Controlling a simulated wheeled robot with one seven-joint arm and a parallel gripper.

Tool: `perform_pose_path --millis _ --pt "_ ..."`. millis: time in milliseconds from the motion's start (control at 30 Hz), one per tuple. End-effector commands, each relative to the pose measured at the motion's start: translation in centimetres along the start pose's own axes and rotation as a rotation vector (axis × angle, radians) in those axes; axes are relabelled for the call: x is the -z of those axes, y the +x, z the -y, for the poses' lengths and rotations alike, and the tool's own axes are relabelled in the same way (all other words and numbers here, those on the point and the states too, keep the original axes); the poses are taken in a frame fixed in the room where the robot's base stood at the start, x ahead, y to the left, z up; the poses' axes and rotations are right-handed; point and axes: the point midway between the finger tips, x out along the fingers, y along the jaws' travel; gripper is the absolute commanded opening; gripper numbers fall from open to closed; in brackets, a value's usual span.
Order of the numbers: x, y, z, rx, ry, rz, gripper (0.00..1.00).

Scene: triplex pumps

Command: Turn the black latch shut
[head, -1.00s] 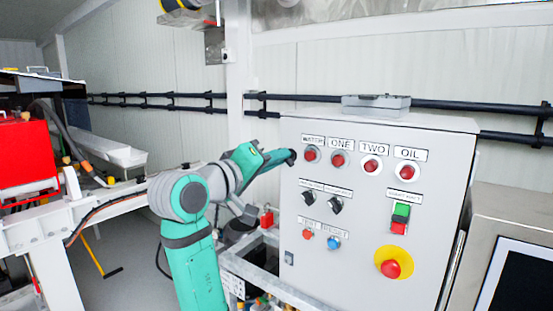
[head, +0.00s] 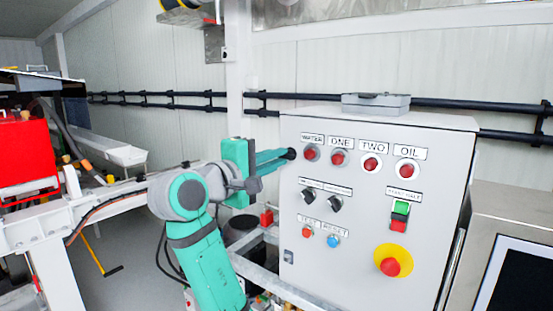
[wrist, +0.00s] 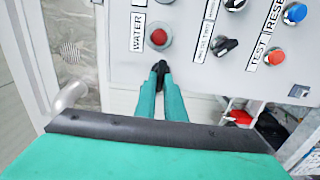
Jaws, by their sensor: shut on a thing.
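The black latch (head: 291,153) is a small dark piece at the upper left edge of the grey control cabinet's front, left of the WATER light. My gripper (head: 283,156) reaches it from the left with its teal fingers. In the wrist view, the fingers of my gripper (wrist: 157,80) are close together around the black latch (wrist: 160,67), just below the red WATER light. The gripper is shut on it. The fingers hide much of the latch, so I cannot tell its exact angle.
The grey control cabinet (head: 360,240) carries red lights, black knobs, small buttons and a red emergency stop (head: 390,267) on yellow. A small grey fitting (head: 289,258) sits lower on the same left edge. Metal framing (head: 260,272) lies below my arm.

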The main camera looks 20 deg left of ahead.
Motion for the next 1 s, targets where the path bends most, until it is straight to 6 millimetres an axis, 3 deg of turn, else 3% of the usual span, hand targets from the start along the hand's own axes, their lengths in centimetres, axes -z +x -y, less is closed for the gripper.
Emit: perform_pose_path --millis 533,600,633,1000 --pt "-0.09 0.07 0.05 0.001 -0.026 0.002 0.00" --pt "-0.09 0.07 0.05 0.001 -0.026 0.002 0.24" --pt "-0.09 0.07 0.05 0.001 -0.025 0.002 0.28" --pt "-0.11 -0.34 0.01 -0.001 -0.024 0.002 0.28"
